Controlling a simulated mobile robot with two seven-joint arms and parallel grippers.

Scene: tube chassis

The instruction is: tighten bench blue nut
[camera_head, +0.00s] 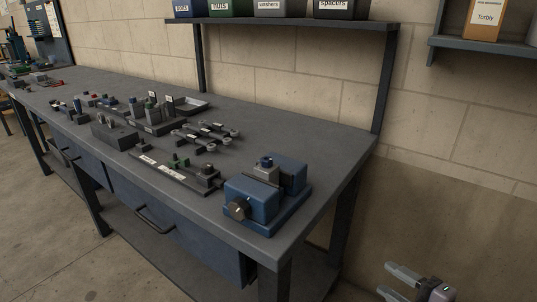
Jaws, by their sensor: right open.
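A small blue nut (266,160) sits on top of a grey block (265,173). The block is between the jaws of a blue vise (252,197) at the near right end of the bench. How far down the nut is seated is too small to tell. My right gripper (394,283) is at the bottom right, beyond the bench's right end and well apart from the vise. Its two fingers are spread and nothing is between them. My left gripper is not in view.
The grey bench (300,130) carries several wrenches (205,137), a dark rail with small fittings (165,172), trays and blocks to the left of the vise. Labelled bins (272,8) stand on a shelf above. Bare benchtop lies behind the vise.

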